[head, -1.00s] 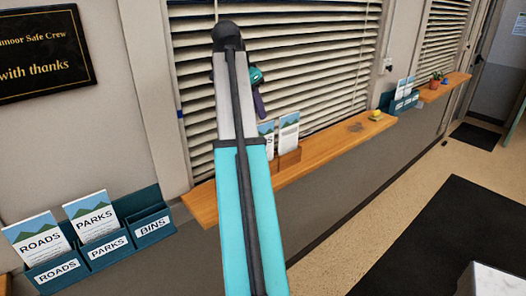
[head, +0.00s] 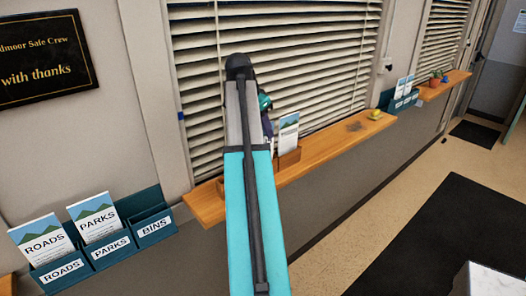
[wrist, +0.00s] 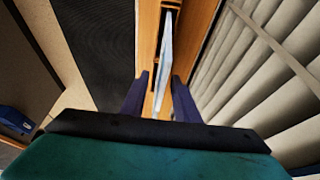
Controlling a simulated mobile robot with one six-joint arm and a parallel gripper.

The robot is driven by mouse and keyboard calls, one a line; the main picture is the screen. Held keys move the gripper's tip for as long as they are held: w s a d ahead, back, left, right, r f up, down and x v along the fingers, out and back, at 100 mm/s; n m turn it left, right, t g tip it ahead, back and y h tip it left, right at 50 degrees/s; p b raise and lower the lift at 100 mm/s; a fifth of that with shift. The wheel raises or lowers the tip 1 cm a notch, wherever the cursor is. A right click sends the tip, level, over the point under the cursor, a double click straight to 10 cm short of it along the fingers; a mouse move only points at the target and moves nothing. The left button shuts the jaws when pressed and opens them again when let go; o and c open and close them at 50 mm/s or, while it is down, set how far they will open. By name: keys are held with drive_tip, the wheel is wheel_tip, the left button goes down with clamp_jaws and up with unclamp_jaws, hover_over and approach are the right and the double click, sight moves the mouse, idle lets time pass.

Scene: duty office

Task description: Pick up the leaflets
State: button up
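Leaflets (head: 288,137) with a blue and green picture stand upright in a wooden holder (head: 288,160) on the window sill; my arm hides part of the group. In the wrist view a leaflet (wrist: 167,48) shows nearly edge-on, pale blue and white, running down between my fingers. My gripper (wrist: 160,95) is open, with one dark purple finger on each side of the leaflet line and visible gaps beside them. In the head view my gripper (head: 267,120) is mostly behind my arm, just left of the visible leaflet.
The wooden sill (head: 335,142) runs along the blinds (head: 320,60), with a yellow-green round object (head: 374,115) farther right. A teal wall rack (head: 110,245) labelled ROADS, PARKS, BINS is lower left.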

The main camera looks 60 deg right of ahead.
sight(266, 140)
drive_tip(key=shift+f, duration=0.1)
drive_tip(key=p+x, duration=0.2)
drive_tip(key=x, duration=0.3)
idle(0.6)
drive_tip(key=shift+f, duration=0.3)
idle(0.9)
clamp_jaws()
